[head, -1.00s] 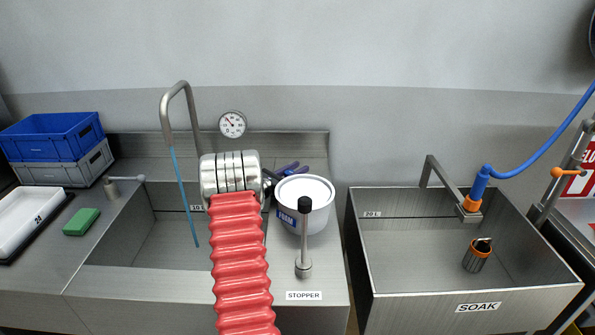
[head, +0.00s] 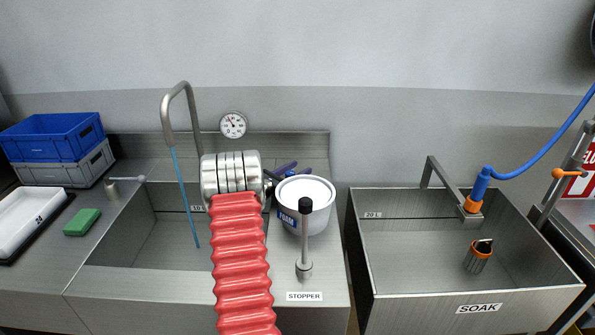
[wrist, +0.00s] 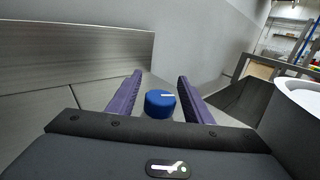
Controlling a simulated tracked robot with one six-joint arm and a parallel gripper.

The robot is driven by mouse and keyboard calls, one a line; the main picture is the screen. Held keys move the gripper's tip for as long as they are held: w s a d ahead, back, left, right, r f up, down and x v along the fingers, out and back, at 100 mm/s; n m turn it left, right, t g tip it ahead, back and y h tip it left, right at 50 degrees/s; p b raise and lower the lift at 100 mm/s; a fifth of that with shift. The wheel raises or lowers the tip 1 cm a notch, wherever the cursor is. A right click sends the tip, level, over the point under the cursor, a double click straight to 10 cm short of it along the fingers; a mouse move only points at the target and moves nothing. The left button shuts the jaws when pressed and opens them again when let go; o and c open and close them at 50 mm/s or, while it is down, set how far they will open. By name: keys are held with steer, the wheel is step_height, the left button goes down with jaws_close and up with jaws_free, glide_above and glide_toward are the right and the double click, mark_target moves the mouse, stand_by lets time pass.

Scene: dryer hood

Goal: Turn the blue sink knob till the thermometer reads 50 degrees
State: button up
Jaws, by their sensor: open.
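The blue knob (wrist: 160,104) has a white mark on its top, pointing right in the wrist view. It stands between the two purple fingers of my gripper (wrist: 160,76), which are open with a gap on either side. In the head view, my arm and the bucket hide the knob, and only parts of the purple fingers (head: 287,167) show. The round thermometer (head: 233,125) hangs on the wall behind the sink, its needle pointing up and left; its numbers are too small to read. A thin blue stream (head: 184,198) runs from the tap (head: 178,92) into the sink.
A white foam bucket (head: 306,190) stands close right of my gripper, with an upright black-topped stopper lever (head: 305,235) before it. A soak basin (head: 475,290) is at right. Blue and grey crates (head: 60,140) and a green sponge (head: 82,222) are at left.

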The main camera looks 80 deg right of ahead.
steer(key=v, duration=1.3)
steer(key=shift+w+a, duration=0.2)
steer(key=shift+a, duration=0.1)
steer(key=shift+w+d+r+m+g+y, duration=0.1)
steer(key=shift+w+d+m+g+y, duration=0.5)
steer(key=shift+m+g+y, duration=0.45)
steer(key=shift+w+d+r+m+g+y, duration=0.1)
steer(key=shift+w+d+m+g+y, duration=0.5)
steer(key=shift+m+g+y, duration=0.45)
steer(key=shift+w+d+m+g+y, duration=0.65)
steer(key=shift+m+g+y, duration=0.25)
steer(key=shift+g+y, duration=0.3)
steer(key=shift+s, duration=0.1)
steer(key=x, duration=1.3)
steer(key=shift+s+d+r, duration=0.1)
steer(key=shift+s+d, duration=0.05)
steer(key=shift+s, duration=0.15)
steer(key=shift+c, duration=0.3)
